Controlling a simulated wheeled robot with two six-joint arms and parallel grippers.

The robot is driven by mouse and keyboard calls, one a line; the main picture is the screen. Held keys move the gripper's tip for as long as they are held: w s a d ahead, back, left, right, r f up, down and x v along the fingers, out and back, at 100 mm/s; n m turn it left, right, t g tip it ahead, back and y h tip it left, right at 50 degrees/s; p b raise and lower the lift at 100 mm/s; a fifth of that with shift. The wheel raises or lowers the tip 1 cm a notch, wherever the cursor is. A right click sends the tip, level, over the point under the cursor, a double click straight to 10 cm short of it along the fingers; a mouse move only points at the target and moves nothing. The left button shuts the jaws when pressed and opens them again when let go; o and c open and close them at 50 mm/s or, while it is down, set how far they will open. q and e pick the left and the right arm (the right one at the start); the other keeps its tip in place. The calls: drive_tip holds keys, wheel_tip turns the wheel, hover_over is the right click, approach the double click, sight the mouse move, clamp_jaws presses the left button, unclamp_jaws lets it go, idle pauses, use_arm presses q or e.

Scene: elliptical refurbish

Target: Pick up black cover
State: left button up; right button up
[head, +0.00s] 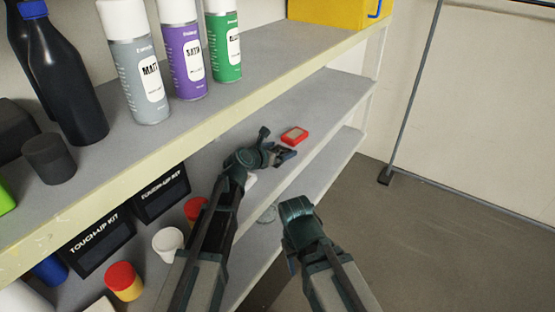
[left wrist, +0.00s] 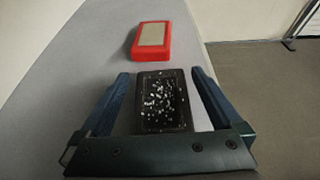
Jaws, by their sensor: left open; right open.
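The black cover (left wrist: 161,102) is a flat dark rectangle with white specks, lying on the grey middle shelf in the left wrist view. My left gripper (left wrist: 160,76) is open, with one finger on each side of it and small gaps to both fingers. In the head view my left gripper (head: 285,152) is low over the middle shelf and mostly hides the cover. My right gripper (head: 298,208) is lower, in front of the shelf edge and away from the cover; its fingertips are hard to make out.
A red block with a beige top (head: 294,136) lies just beyond the cover, and shows in the left wrist view (left wrist: 152,40). The upper shelf (head: 270,50) holds spray cans (head: 185,50) and a dark bottle (head: 62,80). Touch-up kit boxes (head: 100,243) stand at left. Floor at right is clear.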

use_arm(q)
drive_tip(key=shift+w+f, duration=0.1)
drive_tip(key=shift+w, duration=0.05)
drive_tip(key=shift+c, duration=0.2)
use_arm(e)
drive_tip(key=shift+f, duration=0.1)
use_arm(q)
drive_tip(key=shift+d, duration=0.1)
drive_tip(key=c, duration=1.5)
